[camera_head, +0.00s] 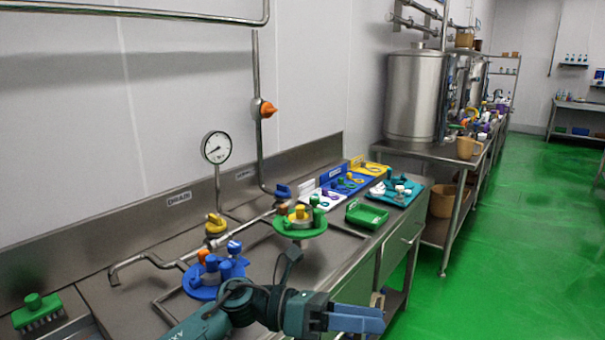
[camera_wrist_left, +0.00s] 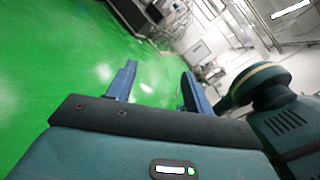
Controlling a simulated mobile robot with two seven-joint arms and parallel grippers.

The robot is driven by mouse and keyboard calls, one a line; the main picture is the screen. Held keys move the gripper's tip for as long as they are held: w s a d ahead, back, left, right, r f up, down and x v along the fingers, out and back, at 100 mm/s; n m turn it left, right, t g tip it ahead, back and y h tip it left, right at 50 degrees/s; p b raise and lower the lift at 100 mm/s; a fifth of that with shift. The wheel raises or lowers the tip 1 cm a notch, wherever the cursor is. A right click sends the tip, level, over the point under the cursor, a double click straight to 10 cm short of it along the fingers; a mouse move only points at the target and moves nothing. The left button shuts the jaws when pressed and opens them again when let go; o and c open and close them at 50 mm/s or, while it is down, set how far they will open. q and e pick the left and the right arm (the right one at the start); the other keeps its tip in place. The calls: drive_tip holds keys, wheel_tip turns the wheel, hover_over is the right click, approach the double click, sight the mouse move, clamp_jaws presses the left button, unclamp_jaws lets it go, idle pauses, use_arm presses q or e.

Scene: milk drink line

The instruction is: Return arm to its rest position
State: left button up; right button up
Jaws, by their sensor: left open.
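My left arm comes in from the bottom of the head view and reaches to the right over the counter's front edge. My left gripper (camera_head: 357,318) has blue fingers and sits in front of the steel counter (camera_head: 262,265), pointing right over the green floor. In the left wrist view the two fingers of the left gripper (camera_wrist_left: 158,92) stand apart with nothing between them, and floor shows behind them. My right gripper does not show in either view.
On the counter are a blue round tray (camera_head: 206,291), a green round tray (camera_head: 301,230), a green rectangular tray (camera_head: 366,214) and a green brush (camera_head: 37,312). A steel tank (camera_head: 411,97) stands farther back. The green floor (camera_head: 515,240) at right is clear.

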use_arm(q)
drive_tip(key=a+f+n+t+y+p, duration=0.1)
drive_tip(key=a+f+n+t+y, duration=0.4)
drive_tip(key=n+t, duration=0.9)
drive_tip(key=a+f+n+t+y+p, duration=0.1)
drive_tip(key=a+f+n+t+y, duration=0.4)
drive_tip(key=n, duration=1.6)
drive_tip(key=s+a+f+n+g+y+p, duration=0.1)
drive_tip(key=s+a+f+n+g+y, duration=0.3)
drive_tip(key=s+a+f+n, duration=0.7)
wheel_tip(320, 180, down, 4)
drive_tip(key=s+a, duration=0.2)
drive_tip(key=shift+s+n+y+p, duration=0.3)
drive_tip(key=shift+n, duration=0.1)
drive_tip(key=shift+f, duration=0.1)
drive_tip(key=shift+c, duration=0.5)
